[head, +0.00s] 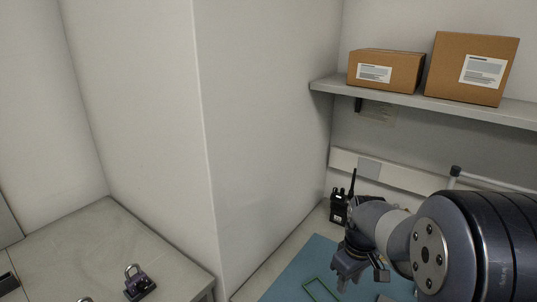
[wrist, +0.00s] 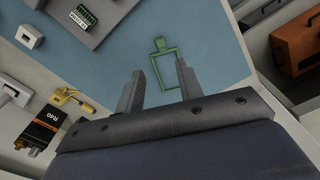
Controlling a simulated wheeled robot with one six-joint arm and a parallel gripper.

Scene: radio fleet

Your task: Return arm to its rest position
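My gripper (wrist: 160,92) is open and empty in the wrist view, its two fingers apart above a blue mat (wrist: 215,30). A green outline (wrist: 179,88) marked on the mat shows between and beyond the fingers. In the head view my gripper (head: 362,275) is at the lower right, over the blue mat (head: 296,270), with the green outline (head: 318,291) just left of it. My arm reaches in from the right edge and hides part of the counter. A black radio (head: 339,207) with an antenna stands upright behind the gripper.
Two cardboard boxes (head: 386,70) (head: 472,68) stand on a wall shelf (head: 420,102) above the arm. A wall corner (head: 255,140) juts out to the left. A padlock (head: 138,283) lies on the left counter. The wrist view shows an orange-and-black item (wrist: 46,132) and an orange case (wrist: 297,42) beside the mat.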

